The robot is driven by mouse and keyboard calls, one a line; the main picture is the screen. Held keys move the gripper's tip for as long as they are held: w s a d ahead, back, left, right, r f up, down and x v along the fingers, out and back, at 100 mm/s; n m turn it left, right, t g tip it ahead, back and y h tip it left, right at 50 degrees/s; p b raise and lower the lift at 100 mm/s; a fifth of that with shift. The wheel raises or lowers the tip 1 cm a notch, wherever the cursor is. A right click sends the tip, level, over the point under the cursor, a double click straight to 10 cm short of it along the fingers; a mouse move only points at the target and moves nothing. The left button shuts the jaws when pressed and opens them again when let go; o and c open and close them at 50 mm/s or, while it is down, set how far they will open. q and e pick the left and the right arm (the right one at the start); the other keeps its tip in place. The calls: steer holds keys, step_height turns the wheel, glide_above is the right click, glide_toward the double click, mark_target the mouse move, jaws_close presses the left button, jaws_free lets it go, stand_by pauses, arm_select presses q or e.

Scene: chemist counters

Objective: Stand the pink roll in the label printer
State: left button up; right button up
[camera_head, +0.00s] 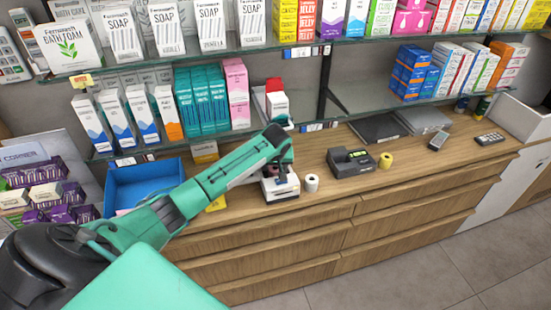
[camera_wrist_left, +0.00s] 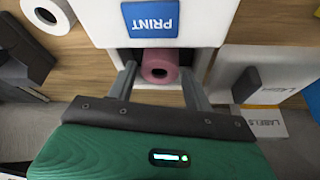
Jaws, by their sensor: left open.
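The white label printer (camera_head: 284,190) stands on the wooden counter, and its blue PRINT label shows in the left wrist view (camera_wrist_left: 151,19). The pink roll (camera_wrist_left: 160,60) is in the printer's front opening, its holed end facing my wrist camera. It appears upright; its base is hard to see. My left gripper (camera_wrist_left: 159,72) is open, with one finger on each side of the roll. I cannot tell whether the fingers touch it. In the head view my left gripper (camera_head: 281,165) is over the printer and hides the roll. My right gripper is not in view.
A white roll (camera_head: 312,183) stands just right of the printer. Further right are a dark device (camera_head: 350,163) and a yellow roll (camera_head: 386,160). A blue tray (camera_head: 145,182) is at left. Glass shelves with boxes (camera_head: 205,95) hang above the counter.

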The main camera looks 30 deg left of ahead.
arm_select(q)
steer(key=b+v, duration=0.1)
steer(key=v, duration=0.8)
steer(key=shift+r+b, duration=0.2)
steer(key=shift+b, duration=0.15)
